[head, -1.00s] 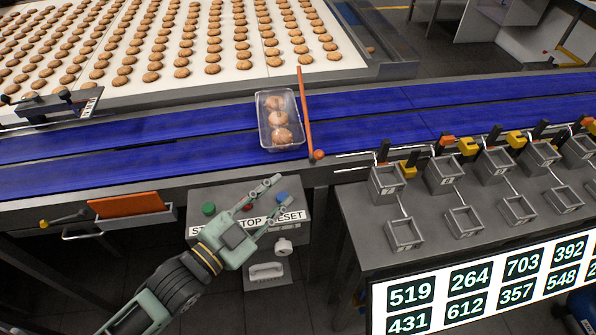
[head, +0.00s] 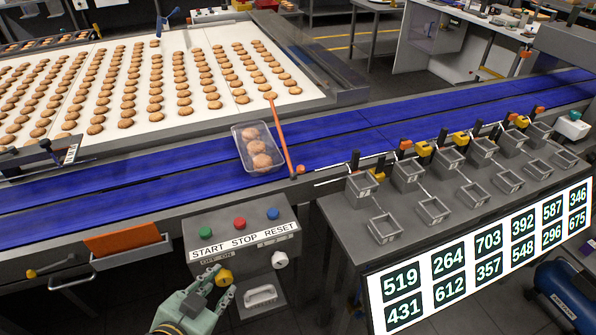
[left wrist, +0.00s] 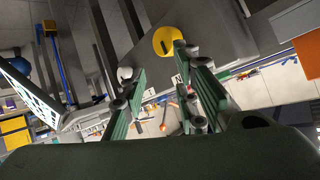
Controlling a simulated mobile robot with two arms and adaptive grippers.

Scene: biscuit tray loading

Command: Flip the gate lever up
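No part is labelled as the gate lever. An orange bar (head: 282,140) slants across the blue belt, with an orange ball (head: 300,170) at its near end, beside a clear tray (head: 240,136) of biscuits. A black lever with a yellow tip (head: 32,273) sits low at the far left. The control box (head: 240,238) has a yellow knob (head: 225,277) and a white knob (head: 280,259) on its front. My left gripper (head: 222,282) is open and empty near the yellow knob. In the left wrist view the yellow knob (left wrist: 167,40) shows beyond the parted fingers (left wrist: 160,66). My right gripper is out of view.
An orange panel sits in a holder (head: 124,242) at left. Several metal bins (head: 384,228) and a number board (head: 400,283) stand at right. The belt beyond the bar is clear.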

